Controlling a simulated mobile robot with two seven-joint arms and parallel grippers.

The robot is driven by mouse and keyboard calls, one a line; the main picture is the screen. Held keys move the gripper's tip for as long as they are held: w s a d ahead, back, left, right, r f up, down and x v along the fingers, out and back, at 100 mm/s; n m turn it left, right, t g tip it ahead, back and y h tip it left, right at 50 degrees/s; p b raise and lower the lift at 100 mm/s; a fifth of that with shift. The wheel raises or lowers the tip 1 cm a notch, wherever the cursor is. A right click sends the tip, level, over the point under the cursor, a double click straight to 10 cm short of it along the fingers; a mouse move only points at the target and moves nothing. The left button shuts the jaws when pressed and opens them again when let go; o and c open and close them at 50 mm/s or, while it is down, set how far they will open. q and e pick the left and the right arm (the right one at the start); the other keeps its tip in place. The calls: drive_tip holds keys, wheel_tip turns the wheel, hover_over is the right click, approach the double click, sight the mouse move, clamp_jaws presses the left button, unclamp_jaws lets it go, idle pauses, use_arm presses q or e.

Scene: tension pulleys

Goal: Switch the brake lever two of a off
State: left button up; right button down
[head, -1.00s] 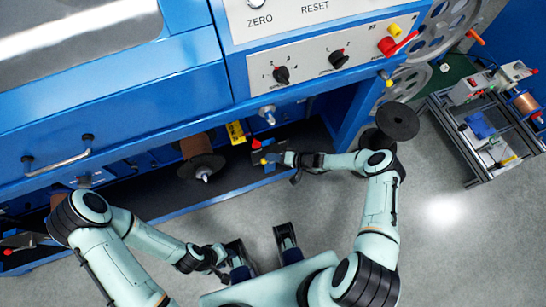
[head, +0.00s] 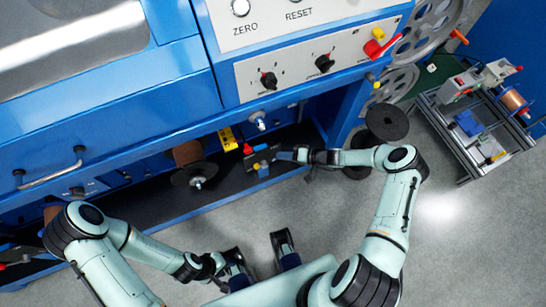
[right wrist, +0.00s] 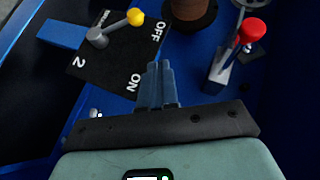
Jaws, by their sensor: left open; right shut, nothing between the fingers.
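The brake lever marked 2 (right wrist: 114,27) is a grey arm with a yellow knob, on a black plate (right wrist: 97,68) lettered OFF and ON. In the right wrist view its knob points toward the OFF side. The plate is small in the head view (head: 265,156), with the yellow knob (head: 256,166) at its edge. My right gripper (right wrist: 160,68) is shut and empty, its tips beside the plate near the ON mark, apart from the knob. It also shows in the head view (head: 284,155). My left gripper (head: 222,274) is low and far from the levers; its fingers are hard to make out.
A second lever with a red knob (right wrist: 253,30) stands right of my right gripper. A spool (head: 190,160) is left of the plate in the head view. The blue machine (head: 110,125) overhangs the lever area. A cart (head: 470,140) stands at right.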

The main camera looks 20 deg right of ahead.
drive_tip(key=shift+r+v, duration=0.2)
drive_tip(key=shift+v, duration=1.5)
drive_tip(key=shift+a, duration=0.15)
drive_tip(key=shift+s, duration=0.1)
drive_tip(key=s+a+f+g+h+p, duration=0.2)
drive_tip(key=s+a+g+p, duration=0.2)
drive_tip(key=s+a+g, duration=0.55)
drive_tip(key=s+a+r+h+p, duration=0.1)
drive_tip(key=s+r+h+p, duration=0.1)
drive_tip(key=s, duration=0.6)
drive_tip(key=s+r+h+p, duration=0.2)
drive_tip(key=s+r, duration=0.3)
drive_tip(key=s, duration=0.4)
drive_tip(key=shift+a+r+t+h, duration=0.35)
drive_tip(key=shift+a+t+h, duration=0.1)
drive_tip(key=shift+h, duration=0.25)
